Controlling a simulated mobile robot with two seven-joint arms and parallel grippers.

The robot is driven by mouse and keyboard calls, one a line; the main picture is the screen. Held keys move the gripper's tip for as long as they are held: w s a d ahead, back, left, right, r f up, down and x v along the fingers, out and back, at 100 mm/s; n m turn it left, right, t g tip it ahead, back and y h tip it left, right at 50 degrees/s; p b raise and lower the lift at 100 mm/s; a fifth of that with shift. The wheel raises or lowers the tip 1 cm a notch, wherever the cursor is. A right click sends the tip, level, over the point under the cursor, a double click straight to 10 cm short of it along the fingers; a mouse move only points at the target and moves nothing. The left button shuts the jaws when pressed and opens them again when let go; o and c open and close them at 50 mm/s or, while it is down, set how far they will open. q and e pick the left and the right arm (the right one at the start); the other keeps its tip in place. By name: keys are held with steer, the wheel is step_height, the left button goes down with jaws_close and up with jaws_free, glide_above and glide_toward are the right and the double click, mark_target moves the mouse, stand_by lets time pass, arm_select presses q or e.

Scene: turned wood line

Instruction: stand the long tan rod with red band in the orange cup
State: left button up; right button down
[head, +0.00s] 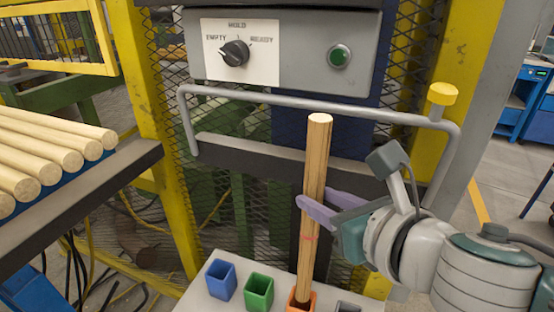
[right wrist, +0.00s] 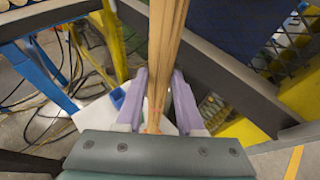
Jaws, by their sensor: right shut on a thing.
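The long tan rod (head: 315,170) stands nearly upright, leaning slightly, with a thin red band (head: 309,237) on its lower part. Its lower end is at the orange cup (head: 301,302), inside the cup's opening as seen in the head view; how deep it sits I cannot tell. My right gripper (head: 318,205) is shut on the rod just above the red band. In the right wrist view the rod (right wrist: 166,50) runs between the purple fingers (right wrist: 158,98). The orange cup is cut by the bottom edge of the head view. My left gripper is not in view.
A blue cup (head: 221,280) and a green cup (head: 259,292) stand left of the orange cup on a pale board (head: 190,298); a dark grey cup (head: 347,307) is to its right. A grey rail (head: 310,103) and control panel are behind. Several plain rods (head: 50,150) lie at left.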

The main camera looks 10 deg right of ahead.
mark_target(314, 240)
steer(key=shift+r, duration=0.1)
steer(key=shift+f, duration=0.25)
stand_by(0.5)
steer(key=shift+f+b, duration=2.45)
steer(key=shift+f, duration=0.25)
steer(key=shift+f+b, duration=1.25)
steer(key=shift+f, duration=0.2)
jaws_free()
